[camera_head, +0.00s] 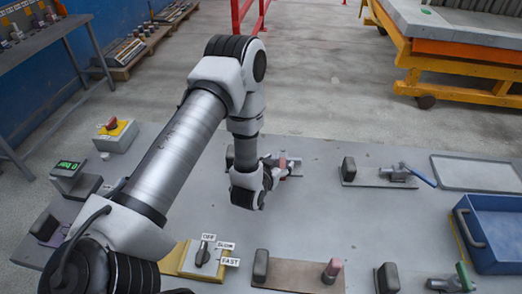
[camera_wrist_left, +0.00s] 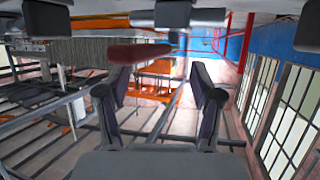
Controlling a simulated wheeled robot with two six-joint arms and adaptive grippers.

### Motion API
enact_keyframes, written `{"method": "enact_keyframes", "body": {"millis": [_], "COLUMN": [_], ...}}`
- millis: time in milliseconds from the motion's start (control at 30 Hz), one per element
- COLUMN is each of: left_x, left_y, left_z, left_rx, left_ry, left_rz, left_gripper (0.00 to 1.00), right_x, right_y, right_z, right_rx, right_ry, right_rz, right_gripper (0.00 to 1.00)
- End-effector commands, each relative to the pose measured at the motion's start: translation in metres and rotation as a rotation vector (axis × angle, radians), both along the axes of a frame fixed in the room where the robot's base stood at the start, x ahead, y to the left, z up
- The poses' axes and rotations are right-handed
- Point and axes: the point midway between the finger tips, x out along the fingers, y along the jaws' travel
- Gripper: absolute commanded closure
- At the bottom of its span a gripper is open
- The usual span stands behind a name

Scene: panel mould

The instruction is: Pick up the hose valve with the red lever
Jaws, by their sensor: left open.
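The hose valve with the red lever (camera_head: 284,165) is on the grey table, just beyond my left wrist in the head view, and is partly hidden by it. My left gripper (camera_head: 272,166) is right at this valve, open, with its fingers mostly hidden by the wrist. In the left wrist view, the two fingers (camera_wrist_left: 157,90) stand apart with nothing clasped between them. A dull red bar, apparently the lever (camera_wrist_left: 138,53), lies across the upper middle, ahead of the fingers. Contact cannot be told. My right gripper is not in view.
A blue-lever valve (camera_head: 400,172) is to the right and a green-lever valve (camera_head: 455,281) at lower right. A reddish knob (camera_head: 332,270) stands on a brown plate in front. A blue tray (camera_head: 496,232) is at the right edge. A rotary switch (camera_head: 203,253) is nearer. The middle is clear.

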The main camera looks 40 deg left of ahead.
Motion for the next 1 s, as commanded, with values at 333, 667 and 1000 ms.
{"method": "enact_keyframes", "body": {"millis": [333, 667, 1000], "left_x": [0.041, 0.041, 0.041], "left_y": [0.013, 0.013, 0.013], "left_z": [-0.020, -0.021, -0.021], "left_rx": [0.001, 0.000, 0.001], "left_ry": [0.000, 0.000, 0.000], "left_rz": [0.000, 0.000, 0.000], "left_gripper": [0.34, 0.94, 1.00], "right_x": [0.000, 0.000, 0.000], "right_y": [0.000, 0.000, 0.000], "right_z": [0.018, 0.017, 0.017], "right_rx": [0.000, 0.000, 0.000], "right_ry": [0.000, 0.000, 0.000], "right_rz": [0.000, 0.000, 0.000], "right_gripper": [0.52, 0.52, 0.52]}}
